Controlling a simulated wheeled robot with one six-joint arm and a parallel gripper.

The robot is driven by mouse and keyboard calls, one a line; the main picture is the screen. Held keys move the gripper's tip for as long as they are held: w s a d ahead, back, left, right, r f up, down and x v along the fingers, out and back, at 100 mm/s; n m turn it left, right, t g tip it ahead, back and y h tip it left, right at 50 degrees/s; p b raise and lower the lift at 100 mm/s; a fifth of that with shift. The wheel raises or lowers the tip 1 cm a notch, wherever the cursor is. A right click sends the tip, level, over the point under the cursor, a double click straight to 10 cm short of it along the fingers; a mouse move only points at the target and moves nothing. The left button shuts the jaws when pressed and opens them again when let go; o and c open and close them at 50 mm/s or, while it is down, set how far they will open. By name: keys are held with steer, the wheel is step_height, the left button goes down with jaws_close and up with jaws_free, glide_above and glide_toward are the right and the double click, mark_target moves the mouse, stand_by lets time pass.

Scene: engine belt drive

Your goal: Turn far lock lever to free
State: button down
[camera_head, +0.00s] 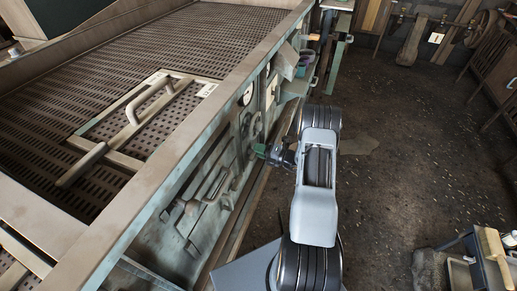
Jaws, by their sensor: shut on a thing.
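My gripper (268,153) is at the side of the long green machine, at the end of my arm. It is small and dark in this view, and its fingers are partly hidden. It is shut on a small green piece (259,149) that looks like the grip of the far lock lever. The lever's angle is too small to tell. Below and to the left, a side panel (205,208) with a curved handle (216,186) is set in the machine's side.
The machine's top is a perforated grate (120,60) with a framed hatch and a bar handle (150,98). Its raised metal rim (195,130) runs beside my arm. A round gauge (247,94) and brackets sit farther along the side. The floor (400,150) at right is mostly open.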

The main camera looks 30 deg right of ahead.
steer(key=shift+f+m, duration=0.15)
steer(key=shift+m, duration=0.75)
steer(key=c, duration=1)
jaws_free()
steer(key=shift+s, duration=0.1)
steer(key=v, duration=1.3)
steer(key=shift+s+d, duration=0.25)
